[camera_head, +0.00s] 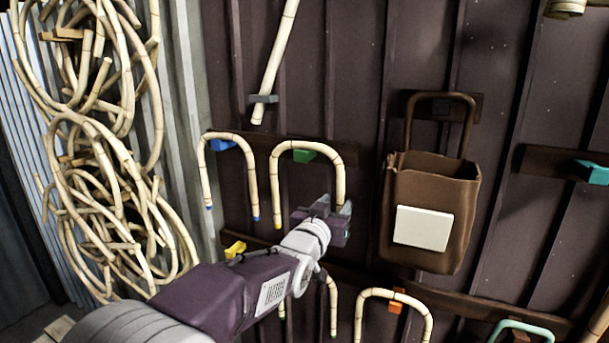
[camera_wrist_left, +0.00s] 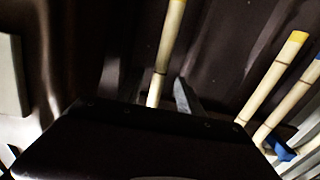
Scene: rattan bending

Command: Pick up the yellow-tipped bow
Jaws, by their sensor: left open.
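The yellow-tipped bow (camera_head: 275,185) is an upside-down U of pale rattan hanging on a green peg (camera_head: 304,155) on the dark wall. Its left leg ends in a yellow tip; the lower end of its right leg is hidden by my gripper. My left gripper (camera_head: 333,209) is open at the lower right leg. In the left wrist view one leg (camera_wrist_left: 167,50) runs close beside a grey finger, and another leg (camera_wrist_left: 275,78) with a yellow tip stands to the right. My right gripper is out of view.
A blue-tipped bow (camera_head: 207,175) hangs on a blue peg just left. A brown bag (camera_head: 430,215) with a pale patch hangs to the right. More bows, including one on an orange peg (camera_head: 396,307), hang below. Tangled rattan (camera_head: 110,150) fills the left side.

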